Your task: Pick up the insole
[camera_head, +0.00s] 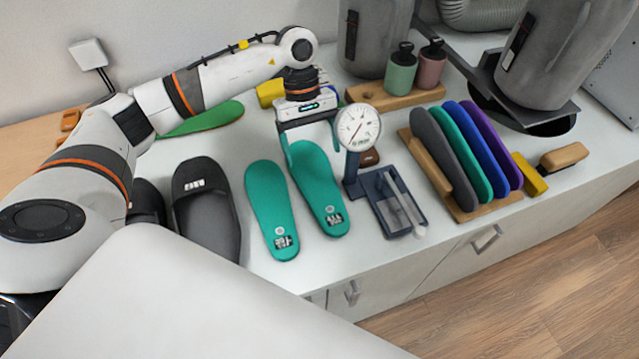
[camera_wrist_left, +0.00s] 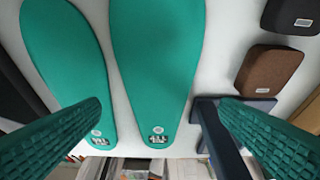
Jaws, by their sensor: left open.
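Two teal insoles lie side by side on the white counter. The left insole (camera_head: 270,205) also shows in the wrist view (camera_wrist_left: 65,55). The right insole (camera_head: 322,195) is centred between my fingers in the wrist view (camera_wrist_left: 155,60). Each has a small printed label at its near end. My left gripper (camera_head: 312,150) is open and empty, over the far end of the right insole in the head view. Its textured green fingers stand on either side of that insole in the wrist view (camera_wrist_left: 160,106). Whether they touch it is unclear. My right gripper is not in view.
A dial gauge (camera_head: 358,128) stands close beside the gripper. A dark blue fixture (camera_head: 385,210) is right of the insoles, then a wooden rack (camera_head: 430,160) of several coloured insoles. Black slides (camera_head: 205,205) lie left. A green insole (camera_head: 205,118) lies behind my arm.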

